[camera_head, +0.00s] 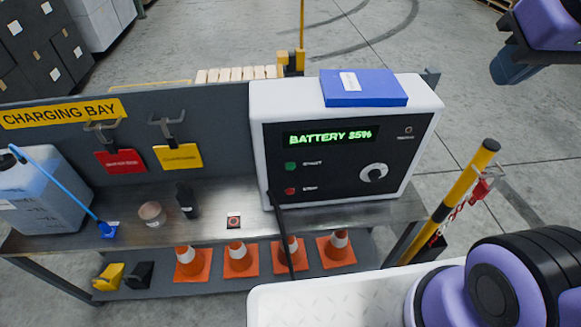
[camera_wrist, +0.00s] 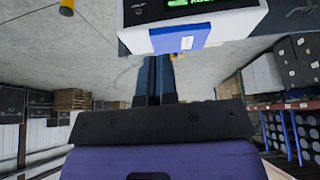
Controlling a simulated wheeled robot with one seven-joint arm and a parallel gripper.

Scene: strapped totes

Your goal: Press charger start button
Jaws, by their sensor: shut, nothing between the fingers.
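The charger (camera_head: 425,112) is a white box with a dark front panel on the metal bench. Its green display (camera_head: 330,138) reads "BATTERY 35%". The green start button (camera_head: 290,167) is on the left of the panel, above the red stop button (camera_head: 290,191). A dial (camera_head: 373,173) sits to their right. My gripper (camera_head: 507,70) is at the upper right, well apart from the charger. In the wrist view, its dark fingers (camera_wrist: 155,78) are together and empty, with part of the charger (camera_wrist: 225,22) above them. The buttons are out of that view.
A blue slab (camera_head: 363,88) lies on the charger. A black cable hangs before its lower left corner. A yellow-black post (camera_head: 464,200) stands to the right. The bench (camera_head: 330,214) holds a jug (camera_head: 42,190), small containers and a small red-button box (camera_head: 233,222). Several cones stand below.

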